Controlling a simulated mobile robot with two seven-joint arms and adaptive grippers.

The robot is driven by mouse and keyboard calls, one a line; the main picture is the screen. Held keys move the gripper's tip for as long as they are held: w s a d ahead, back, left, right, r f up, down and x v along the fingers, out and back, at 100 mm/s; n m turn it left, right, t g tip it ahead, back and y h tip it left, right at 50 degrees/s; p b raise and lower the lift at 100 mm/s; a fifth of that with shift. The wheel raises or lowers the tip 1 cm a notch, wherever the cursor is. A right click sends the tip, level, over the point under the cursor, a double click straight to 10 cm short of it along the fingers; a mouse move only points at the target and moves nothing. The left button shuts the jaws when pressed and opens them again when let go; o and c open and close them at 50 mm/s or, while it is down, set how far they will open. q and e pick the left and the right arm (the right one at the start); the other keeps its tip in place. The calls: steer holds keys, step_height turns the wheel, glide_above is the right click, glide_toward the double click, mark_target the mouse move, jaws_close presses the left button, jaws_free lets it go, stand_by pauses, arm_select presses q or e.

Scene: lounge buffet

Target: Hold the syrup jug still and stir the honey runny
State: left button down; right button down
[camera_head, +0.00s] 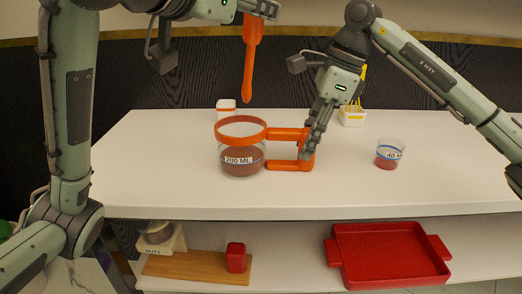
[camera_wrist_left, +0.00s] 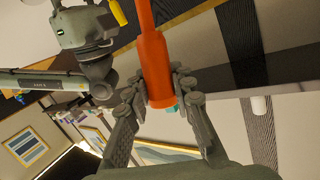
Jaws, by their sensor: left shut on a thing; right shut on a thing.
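The syrup jug (camera_head: 241,168) stands upright on the white table. It is clear, with an orange rim and handle, a "200 ML" label and brown contents. My right gripper (camera_head: 309,146) is shut on the jug's orange handle. My left gripper (camera_head: 256,12) is high above the table, shut on a long orange stirrer (camera_head: 248,68). The stirrer points down, its tip above the jug's rim in the picture and apart from it. In the left wrist view, the orange stirrer (camera_wrist_left: 153,55) sits between the fingers of my left gripper (camera_wrist_left: 163,92).
A clear cup (camera_head: 388,155) labelled "40 ML" with reddish contents stands to the right. A white-and-orange container (camera_head: 226,111) and a white holder with yellow sticks (camera_head: 352,117) stand behind. Below are a red tray (camera_head: 390,262), a wooden board (camera_head: 190,267) and a red box (camera_head: 236,258).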

steer(key=shift+f, duration=0.2)
stand_by(0.7)
steer(key=c, duration=1.1)
jaws_free()
steer(key=shift+w, duration=0.1)
steer(key=shift+r, duration=0.1)
steer(key=shift+r, duration=0.1)
steer(key=v, duration=0.7)
steer(key=shift+r, duration=0.2)
steer(key=shift+d, duration=0.15)
steer(key=v, duration=1.2)
